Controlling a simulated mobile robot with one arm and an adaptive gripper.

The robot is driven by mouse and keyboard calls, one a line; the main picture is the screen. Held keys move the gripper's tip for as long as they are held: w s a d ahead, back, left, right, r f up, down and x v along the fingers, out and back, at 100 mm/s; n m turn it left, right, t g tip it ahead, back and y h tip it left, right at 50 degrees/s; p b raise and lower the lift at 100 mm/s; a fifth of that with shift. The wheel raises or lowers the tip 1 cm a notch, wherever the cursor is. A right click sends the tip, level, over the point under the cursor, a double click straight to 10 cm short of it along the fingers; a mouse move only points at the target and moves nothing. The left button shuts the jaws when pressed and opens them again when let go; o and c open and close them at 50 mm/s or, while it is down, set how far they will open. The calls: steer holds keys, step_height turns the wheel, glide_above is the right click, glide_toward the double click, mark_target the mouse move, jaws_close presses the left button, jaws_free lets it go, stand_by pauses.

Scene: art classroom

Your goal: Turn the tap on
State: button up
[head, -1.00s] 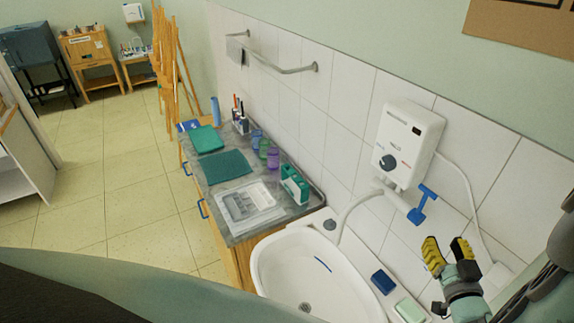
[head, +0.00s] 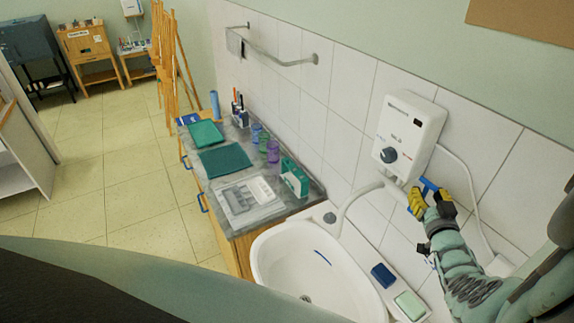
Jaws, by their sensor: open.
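The tap has a pale curved spout (head: 352,203) that comes out below the white wall heater and bends down to the sink (head: 262,262). Its blue lever handle (head: 429,185) is at the right end of the tap body, and only its upper part shows. My gripper (head: 430,202), with yellow and black fingers, is open at the handle. The fingers hide the handle's lower part. I cannot tell whether they touch it. No water is visible from the spout.
The white water heater (head: 409,135) with a dark knob hangs just above the tap. A blue sponge (head: 382,275) and a pale green soap bar (head: 410,304) lie on the sink's right rim. A counter with purple jars (head: 273,153) stands at the left.

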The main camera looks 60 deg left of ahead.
steer(key=shift+x, duration=0.85)
steer(key=shift+c, duration=0.2)
jaws_close()
